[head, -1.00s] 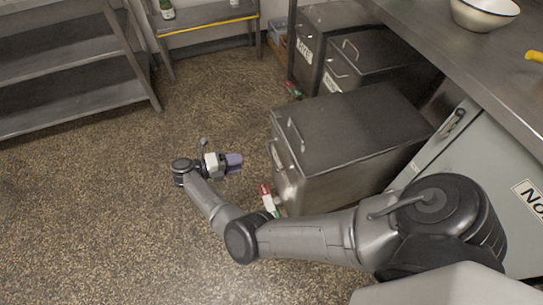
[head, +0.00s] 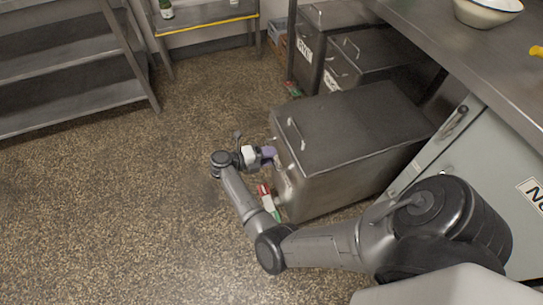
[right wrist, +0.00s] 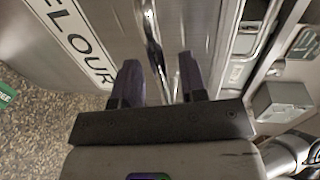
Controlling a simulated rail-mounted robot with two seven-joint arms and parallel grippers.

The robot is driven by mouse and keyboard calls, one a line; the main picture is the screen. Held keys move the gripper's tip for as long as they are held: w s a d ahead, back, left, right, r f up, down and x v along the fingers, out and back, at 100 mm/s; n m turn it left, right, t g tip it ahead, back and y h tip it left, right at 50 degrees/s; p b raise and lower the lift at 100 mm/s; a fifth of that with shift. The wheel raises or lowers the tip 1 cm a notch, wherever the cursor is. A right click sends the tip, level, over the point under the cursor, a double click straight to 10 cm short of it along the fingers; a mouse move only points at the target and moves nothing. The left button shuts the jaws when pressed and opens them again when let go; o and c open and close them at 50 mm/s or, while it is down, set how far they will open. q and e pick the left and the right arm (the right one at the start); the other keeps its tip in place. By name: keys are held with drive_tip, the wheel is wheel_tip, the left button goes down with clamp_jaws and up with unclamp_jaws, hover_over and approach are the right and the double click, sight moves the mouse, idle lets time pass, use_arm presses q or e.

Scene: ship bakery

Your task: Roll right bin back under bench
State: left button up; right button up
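The right bin (head: 350,130) is a grey steel box with a flat lid, standing out from the bench on the speckled floor. A handle (head: 293,134) shows at its lid's left edge. In the right wrist view the bin's front carries a white FLOUR label (right wrist: 82,42) and a bar handle (right wrist: 152,40). My right gripper (head: 271,153) is at the bin's front face. Its two dark purple fingers (right wrist: 160,82) are apart, and the bar lies between them in that view; contact cannot be told. My left gripper is not in view.
Two other bins (head: 372,52) stand under the bench (head: 440,35). A pale cabinet (head: 470,160) stands at the right bin's near side. A red and green item (head: 268,202) is by the bin's front foot. Shelving (head: 75,60) is at the upper left. The floor (head: 110,210) at left is clear.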

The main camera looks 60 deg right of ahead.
drive_tip(key=shift+s+d+f, duration=0.1)
drive_tip(key=shift+s+d, duration=0.25)
drive_tip(key=shift+d, duration=0.05)
drive_tip(key=shift+c, duration=0.2)
clamp_jaws()
idle(0.3)
